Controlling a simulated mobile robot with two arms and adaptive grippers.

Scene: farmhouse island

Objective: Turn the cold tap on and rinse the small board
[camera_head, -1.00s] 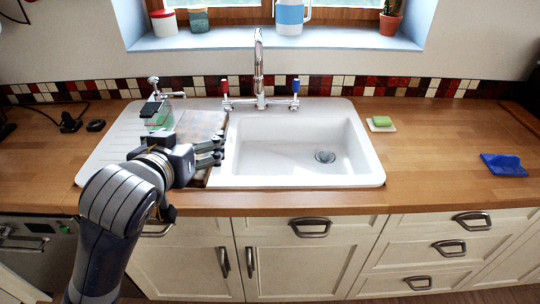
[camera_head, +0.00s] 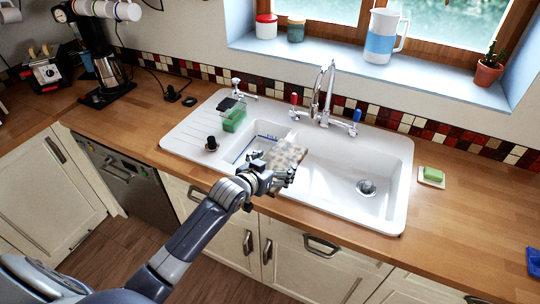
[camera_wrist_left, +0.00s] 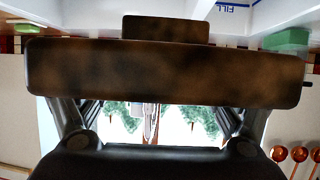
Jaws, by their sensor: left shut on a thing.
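The small board (camera_head: 289,152), mottled brown with a pale sheen, is over the sink near the divide between the small bowl and the main bowl (camera_head: 340,160). My left gripper (camera_head: 284,176) is shut on its near edge. In the left wrist view, the dark brown board (camera_wrist_left: 160,72) spans the fingers. The chrome tap (camera_head: 324,92) stands behind the sink. It has a red-topped handle (camera_head: 294,99) on the left and a blue-topped cold handle (camera_head: 357,115) on the right. I see no clear water stream. My right gripper is out of view.
A green sponge in a holder (camera_head: 233,118) and a dark-topped stopper (camera_head: 211,143) are on the left drainer. A green soap (camera_head: 433,174) lies right of the sink. A jug (camera_head: 384,37) and a cactus (camera_head: 489,66) stand on the sill. Counter right of the sink is mostly clear.

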